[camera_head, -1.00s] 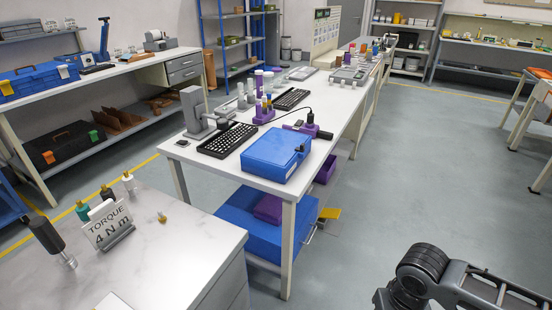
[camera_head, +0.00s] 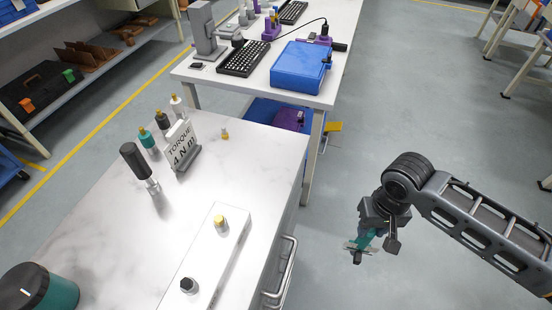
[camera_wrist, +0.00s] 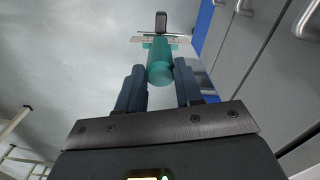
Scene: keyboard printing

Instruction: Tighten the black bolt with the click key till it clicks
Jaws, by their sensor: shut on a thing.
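My gripper (camera_head: 368,226) hangs over the floor, to the right of the marble-topped bench, and is shut on a teal-handled tool, seemingly the click key (camera_head: 364,242). In the wrist view the teal handle (camera_wrist: 160,62) sits between the two dark fingers, with a thin metal crosspiece and a dark end beyond it. The black bolt (camera_head: 188,285) stands on a long white block (camera_head: 197,262) on the bench. A brass bolt (camera_head: 219,222) stands at the block's far end. My gripper is well to the right of the block, apart from both bolts.
The bench (camera_head: 110,235) also holds a "TORQUE 4 N m" sign (camera_head: 181,145), a black-handled tool (camera_head: 134,160), several small upright pieces and a teal drum (camera_head: 60,293). A drawer handle (camera_head: 283,272) juts from its side. Floor around my arm is clear.

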